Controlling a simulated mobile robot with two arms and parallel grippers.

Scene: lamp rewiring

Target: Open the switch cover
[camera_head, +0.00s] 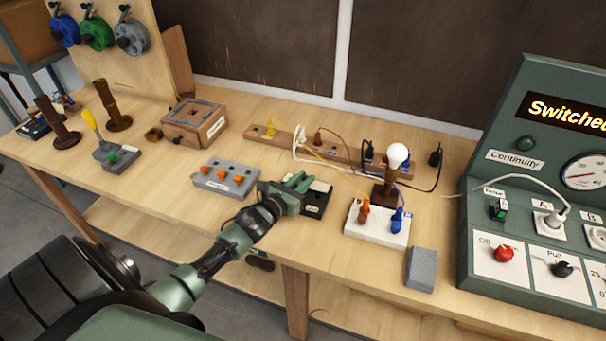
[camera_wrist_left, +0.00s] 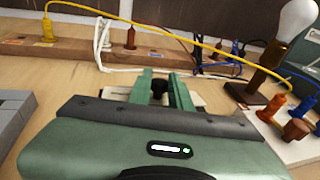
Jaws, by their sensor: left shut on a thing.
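The switch box (camera_head: 314,209) is a small black box with pale labels, near the middle of the bench. My left gripper (camera_head: 298,180) is over it and hides much of its top. In the left wrist view the two green fingers (camera_wrist_left: 160,88) are closed around a small black knob (camera_wrist_left: 159,92), which seems to belong to the switch cover. A pale surface shows beside the fingers. I cannot tell whether the cover is raised. My right gripper is in neither view.
A grey block with orange connectors (camera_head: 226,179) is left of the switch box. A wooden strip (camera_head: 345,155) with cables runs behind. The green test panel (camera_head: 535,100) is far right.

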